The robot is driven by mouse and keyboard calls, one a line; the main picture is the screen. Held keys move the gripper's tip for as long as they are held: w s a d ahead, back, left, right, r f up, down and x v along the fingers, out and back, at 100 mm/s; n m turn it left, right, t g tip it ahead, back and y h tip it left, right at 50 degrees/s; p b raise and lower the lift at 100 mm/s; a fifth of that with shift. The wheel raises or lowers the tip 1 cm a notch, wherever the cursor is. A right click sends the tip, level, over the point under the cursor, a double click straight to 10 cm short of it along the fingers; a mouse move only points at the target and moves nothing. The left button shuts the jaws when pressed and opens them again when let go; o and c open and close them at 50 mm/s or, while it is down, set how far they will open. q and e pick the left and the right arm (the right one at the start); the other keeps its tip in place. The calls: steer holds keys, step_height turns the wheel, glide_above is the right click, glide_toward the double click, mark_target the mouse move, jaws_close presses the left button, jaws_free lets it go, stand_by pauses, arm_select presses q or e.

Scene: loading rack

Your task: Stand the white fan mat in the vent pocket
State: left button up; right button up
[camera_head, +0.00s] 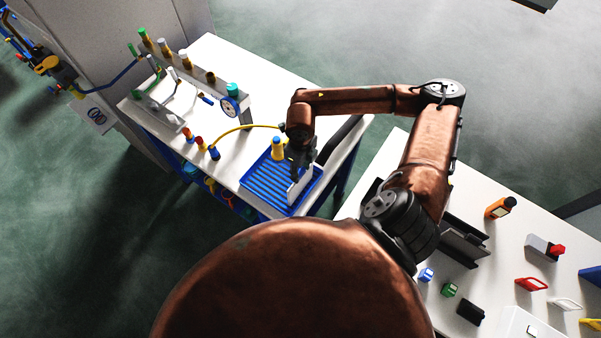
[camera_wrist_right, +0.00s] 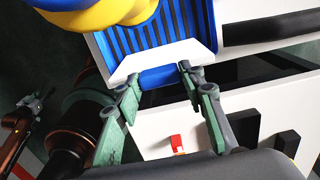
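The white fan mat (camera_wrist_right: 160,58) shows in the right wrist view as a pale piece with slanted ends at the near edge of a blue slatted tray (camera_wrist_right: 207,22). In the head view the white mat (camera_head: 300,188) seems to stand upright at the tray's right side, below my right gripper (camera_head: 299,160). How deep the mat sits is hidden. I cannot make out the vent pocket separately. My left gripper is not in view.
A yellow-topped bottle (camera_head: 278,147) stands in the blue tray (camera_head: 262,203), close to my right gripper. A rack with several coloured fittings (camera_head: 190,65) is at the table's back left. A second table (camera_head: 500,270) at right holds several small items.

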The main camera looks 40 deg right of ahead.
steer(key=c, duration=0.3)
steer(key=c, duration=0.5)
steer(key=shift+c, duration=0.5)
step_height(320, 180, up, 10)
steer(key=p, duration=0.4)
